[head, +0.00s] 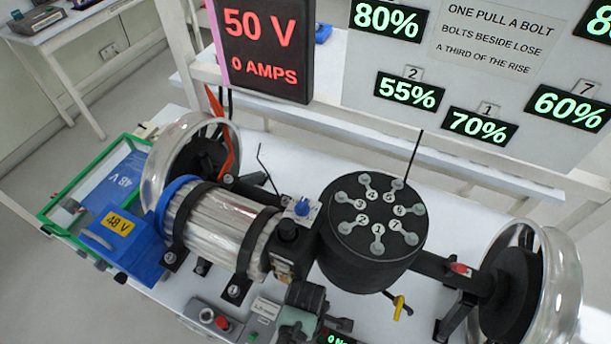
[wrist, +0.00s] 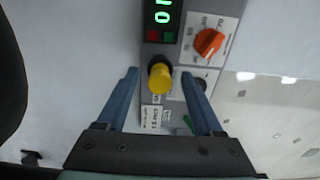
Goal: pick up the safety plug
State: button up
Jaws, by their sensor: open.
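A yellow plug with a round top (wrist: 160,77), which looks like the safety plug, stands in a dark collar on a grey control panel (wrist: 172,112) in the wrist view. My gripper (wrist: 160,74) is open, with one blue finger on each side of the plug. Both fingers look apart from it, with gaps left and right. How far the fingertips are above the panel is hard to tell. In the head view the plug is not clearly seen; grey-green parts, probably of my arm, are at the bottom centre.
An orange knob (wrist: 208,42) and a green display (wrist: 163,14) are close to the plug. In the head view, a black drum (head: 372,260), a ribbed motor (head: 215,228) and a blue battery box (head: 125,245) crowd the white table.

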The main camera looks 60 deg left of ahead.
jog(key=shift+f, duration=0.1)
jog(key=shift+c, duration=0.2)
grip_shut()
